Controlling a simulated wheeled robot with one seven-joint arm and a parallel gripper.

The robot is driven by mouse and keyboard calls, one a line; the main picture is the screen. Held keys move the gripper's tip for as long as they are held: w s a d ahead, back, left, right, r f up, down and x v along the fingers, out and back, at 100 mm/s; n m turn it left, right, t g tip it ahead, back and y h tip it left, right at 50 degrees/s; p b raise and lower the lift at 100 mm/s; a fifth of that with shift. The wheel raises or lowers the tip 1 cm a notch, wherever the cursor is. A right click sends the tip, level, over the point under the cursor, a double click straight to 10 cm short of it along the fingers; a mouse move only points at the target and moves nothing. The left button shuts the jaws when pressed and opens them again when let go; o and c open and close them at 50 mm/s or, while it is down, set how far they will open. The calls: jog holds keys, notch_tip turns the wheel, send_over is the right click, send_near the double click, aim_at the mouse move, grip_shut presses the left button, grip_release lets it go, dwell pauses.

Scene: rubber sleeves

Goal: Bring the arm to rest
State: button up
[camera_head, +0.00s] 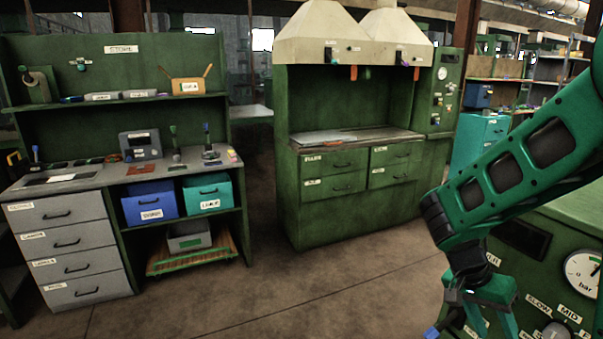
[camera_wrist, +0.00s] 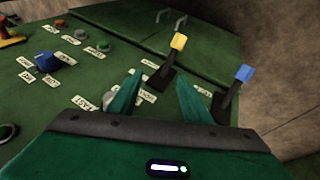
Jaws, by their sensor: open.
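My arm reaches in from the right in the head view, teal with dark joints, bent downward. My gripper (camera_head: 480,318) hangs low beside a green machine and is partly cut off by the bottom edge. In the wrist view my gripper (camera_wrist: 158,78) has its two teal fingers spread apart over the control panel. A black lever with a yellow knob (camera_wrist: 178,42) stands in line with the gap between the fingers. I cannot tell whether they touch it. A second lever with a blue knob (camera_wrist: 243,74) stands to the right of the fingers.
The green machine (camera_head: 530,222) bears a gauge (camera_head: 585,274) and labels. Its panel carries a blue knob (camera_wrist: 46,61) and several buttons. A workbench (camera_head: 70,195) stands at left, a hooded green cabinet (camera_head: 330,215) in the middle. The floor (camera_head: 290,290) between is clear.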

jog(key=s+r+n+t+y, duration=0.1)
jog(key=s+r+n+y, duration=0.1)
jog(key=s, duration=0.5)
jog(key=s+r+n+t+y, duration=0.1)
jog(key=s+r+n+y, duration=0.2)
jog(key=s+r, duration=0.3)
jog(key=shift+s+d+y, duration=0.4)
jog(key=shift+s, duration=0.65)
